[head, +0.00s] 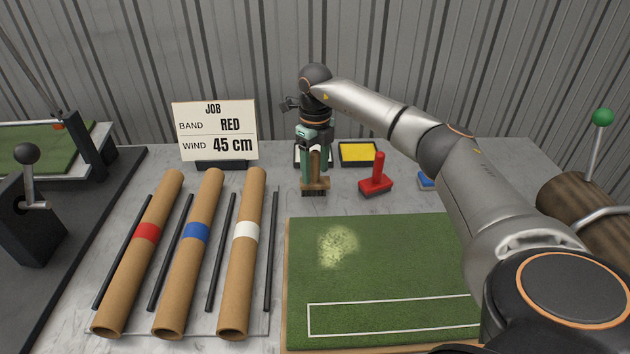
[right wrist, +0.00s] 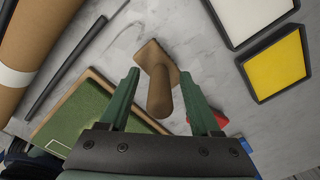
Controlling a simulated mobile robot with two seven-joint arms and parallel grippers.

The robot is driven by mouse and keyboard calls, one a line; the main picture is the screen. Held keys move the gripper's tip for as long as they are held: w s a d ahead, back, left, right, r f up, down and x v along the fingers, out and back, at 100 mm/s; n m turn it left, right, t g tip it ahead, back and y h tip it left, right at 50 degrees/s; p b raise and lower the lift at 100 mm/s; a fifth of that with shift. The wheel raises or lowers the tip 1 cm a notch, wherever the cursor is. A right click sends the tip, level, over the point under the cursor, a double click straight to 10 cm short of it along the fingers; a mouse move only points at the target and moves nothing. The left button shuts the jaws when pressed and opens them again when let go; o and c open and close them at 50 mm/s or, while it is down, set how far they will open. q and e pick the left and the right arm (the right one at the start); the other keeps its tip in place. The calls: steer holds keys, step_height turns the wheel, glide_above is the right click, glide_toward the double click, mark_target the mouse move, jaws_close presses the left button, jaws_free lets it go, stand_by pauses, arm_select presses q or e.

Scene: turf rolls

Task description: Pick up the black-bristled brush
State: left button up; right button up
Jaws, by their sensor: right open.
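The black-bristled brush (head: 315,187) stands upright on the grey table, bristles down, with a wooden block and a wooden handle. My right gripper (head: 315,168) points down over it, open, with one green finger on each side of the handle. In the right wrist view the brush handle (right wrist: 160,95) rises between the two spread fingers of the gripper (right wrist: 158,78), and gaps show on both sides. My left gripper is out of view.
A red-handled tool (head: 376,183) stands just right of the brush, with a yellow tray (head: 359,153) behind. A turf mat (head: 390,270) lies in front. Banded cardboard rolls (head: 196,260) and dark rods lie left. A job sign (head: 215,132) stands behind; a blue item (head: 426,182) is partly hidden by my arm.

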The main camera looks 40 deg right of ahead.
steer(key=shift+c, duration=0.3)
jaws_close()
stand_by(0.4)
